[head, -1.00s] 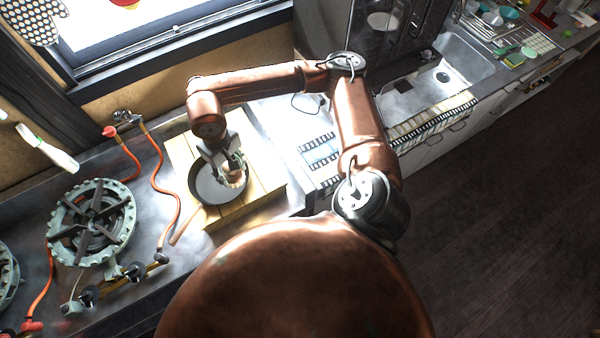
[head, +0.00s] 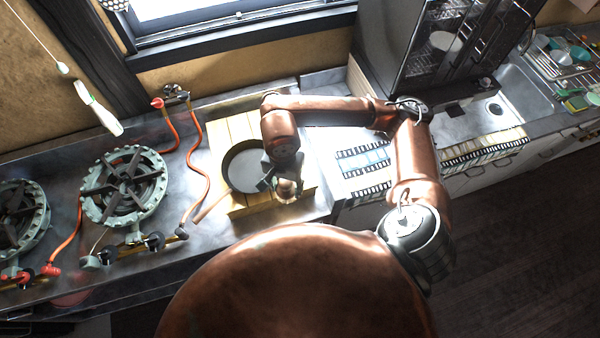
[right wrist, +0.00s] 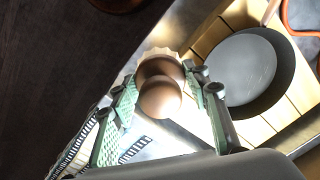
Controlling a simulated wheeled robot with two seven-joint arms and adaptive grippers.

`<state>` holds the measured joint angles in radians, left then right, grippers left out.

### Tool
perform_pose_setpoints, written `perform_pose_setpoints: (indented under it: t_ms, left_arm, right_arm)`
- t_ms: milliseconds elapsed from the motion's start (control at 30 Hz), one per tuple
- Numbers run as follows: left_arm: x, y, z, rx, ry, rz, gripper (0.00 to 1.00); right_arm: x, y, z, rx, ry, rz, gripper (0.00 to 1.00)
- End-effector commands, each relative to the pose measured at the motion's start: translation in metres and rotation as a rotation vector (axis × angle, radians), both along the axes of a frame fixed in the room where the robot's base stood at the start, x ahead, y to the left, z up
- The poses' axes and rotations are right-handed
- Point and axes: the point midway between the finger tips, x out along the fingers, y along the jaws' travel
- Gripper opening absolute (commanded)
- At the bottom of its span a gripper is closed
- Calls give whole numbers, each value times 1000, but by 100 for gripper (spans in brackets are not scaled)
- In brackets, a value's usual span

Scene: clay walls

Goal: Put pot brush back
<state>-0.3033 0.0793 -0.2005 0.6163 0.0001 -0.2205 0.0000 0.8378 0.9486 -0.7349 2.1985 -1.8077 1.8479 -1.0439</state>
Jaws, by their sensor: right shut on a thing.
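My right gripper (head: 284,178) is shut on the pot brush (head: 287,190), a short brush with a pale bristle fringe. In the right wrist view the brush (right wrist: 160,98) shows a round brown wooden knob between the two green-padded fingers of the gripper (right wrist: 163,88). The brush is at the right side of the dark frying pan (head: 240,172), over the right part of the wooden board (head: 240,208). I cannot tell exactly how high it is. The pan also shows in the right wrist view (right wrist: 245,70). My left gripper is not in view.
Gas burners (head: 125,187) with orange hoses stand left of the board. A striped cloth or mat (head: 362,160) lies on the counter to the right. A sink (head: 520,95) and dish rack (head: 568,62) are further right. The counter's front edge runs below.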

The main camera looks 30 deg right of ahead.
Motion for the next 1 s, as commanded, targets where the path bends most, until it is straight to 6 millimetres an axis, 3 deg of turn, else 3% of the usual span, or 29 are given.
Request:
perform_pose_setpoints:
  t_ms: [333, 500, 867, 1000]
  left_arm:
    - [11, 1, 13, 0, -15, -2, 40]
    - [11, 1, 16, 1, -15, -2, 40]
    - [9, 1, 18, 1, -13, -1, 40]
    - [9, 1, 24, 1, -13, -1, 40]
  right_arm:
    - [52, -63, -34, -3, 2, -9, 8]
    - [68, -80, -65, -1, 3, -5, 8]
    - [82, -96, -92, -1, 2, -1, 8]
    - [83, -97, -110, 2, 4, -1, 8]
